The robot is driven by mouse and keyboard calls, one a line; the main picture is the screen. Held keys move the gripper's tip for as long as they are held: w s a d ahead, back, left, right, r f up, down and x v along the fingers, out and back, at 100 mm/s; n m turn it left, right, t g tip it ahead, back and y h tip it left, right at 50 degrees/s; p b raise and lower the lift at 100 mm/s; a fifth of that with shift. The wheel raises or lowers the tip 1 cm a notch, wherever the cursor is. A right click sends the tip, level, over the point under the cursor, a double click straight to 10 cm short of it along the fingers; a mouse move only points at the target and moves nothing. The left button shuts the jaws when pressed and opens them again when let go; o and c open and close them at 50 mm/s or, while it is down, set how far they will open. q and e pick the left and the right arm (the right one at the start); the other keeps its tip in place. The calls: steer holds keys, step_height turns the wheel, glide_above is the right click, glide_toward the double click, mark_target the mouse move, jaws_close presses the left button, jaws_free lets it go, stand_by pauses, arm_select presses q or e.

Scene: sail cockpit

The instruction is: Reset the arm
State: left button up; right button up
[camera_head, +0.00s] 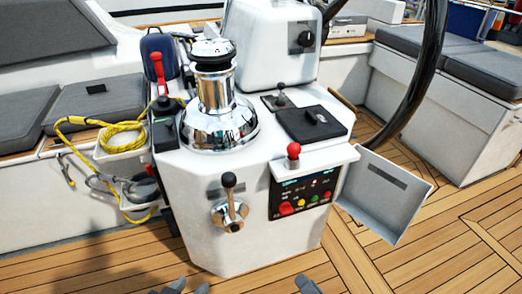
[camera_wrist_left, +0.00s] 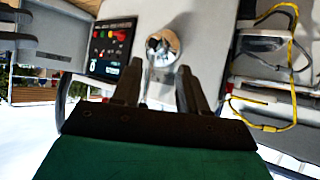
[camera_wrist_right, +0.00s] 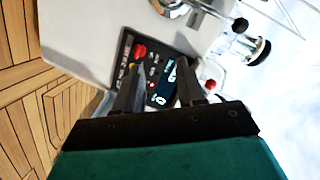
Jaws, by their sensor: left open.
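My left gripper (camera_head: 188,287) shows at the bottom edge of the head view as two fingertips, low in front of the white cockpit console (camera_head: 190,225). In the left wrist view my left gripper (camera_wrist_left: 156,76) is open, with nothing between its fingers. My right gripper (camera_head: 307,284) shows only a fingertip at the bottom edge, farther right. In the right wrist view my right gripper (camera_wrist_right: 157,78) has its fingers apart and empty, facing the button panel (camera_wrist_right: 158,80). Both grippers look clear of the console.
Yellow rope (camera_head: 122,135) hangs left. Wooden deck (camera_head: 440,255) is free at right.

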arm_select(q)
step_height(320, 180, down, 5)
steer(key=b, duration=0.5)
steer(key=s+a+r+y+p, duration=0.1)
steer(key=s+a+r+p, duration=0.1)
steer(key=r+p, duration=1.1)
steer(key=a+p, duration=0.1)
steer(key=p, duration=0.5)
steer(key=shift+r+p, duration=0.4)
arm_select(e)
steer(key=s+d+r+n+g+h, duration=0.1)
steer(key=s+d+r+n+h, duration=0.1)
steer(key=r, duration=0.4)
steer(key=s+d+r+n+g+h, duration=0.2)
steer(key=d+r+n+h, duration=0.1)
steer(key=d+r+n, duration=0.2)
step_height(320, 180, up, 2)
steer(key=shift+n, duration=1)
steer(key=shift+s+f, duration=0.1)
